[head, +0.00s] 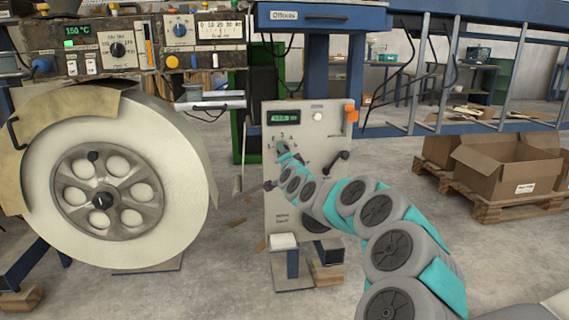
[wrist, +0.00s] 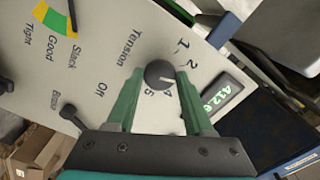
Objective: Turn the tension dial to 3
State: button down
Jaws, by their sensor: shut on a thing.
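The tension dial (wrist: 159,73) is a small dark round knob on a light grey panel (head: 310,150), marked "Tension" with numbers around it. In the wrist view I read 1, 2, 4 and 5; the 3 is not visible, and the right finger covers the stretch between 2 and 4. A short pale mark on the knob points to the lower right, toward that finger. My gripper (wrist: 160,78) has its green fingers on either side of the knob, shut on it. In the head view my gripper (head: 283,152) reaches the panel's left part and hides the dial.
A large white roll (head: 70,235) stands left of the panel. A black lever (head: 338,158) sticks out right of the dial. A green display (head: 284,117) and an orange part (head: 351,112) are above. Cardboard boxes (head: 510,165) lie on a pallet at right.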

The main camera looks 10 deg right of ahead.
jog(key=m+b, duration=0.2)
jog(key=m, duration=0.1)
jog(key=shift+f, duration=0.1)
jog(key=shift+m, duration=0.3)
dwell(0.4)
jog(key=shift+c, duration=1.5)
grip_release()
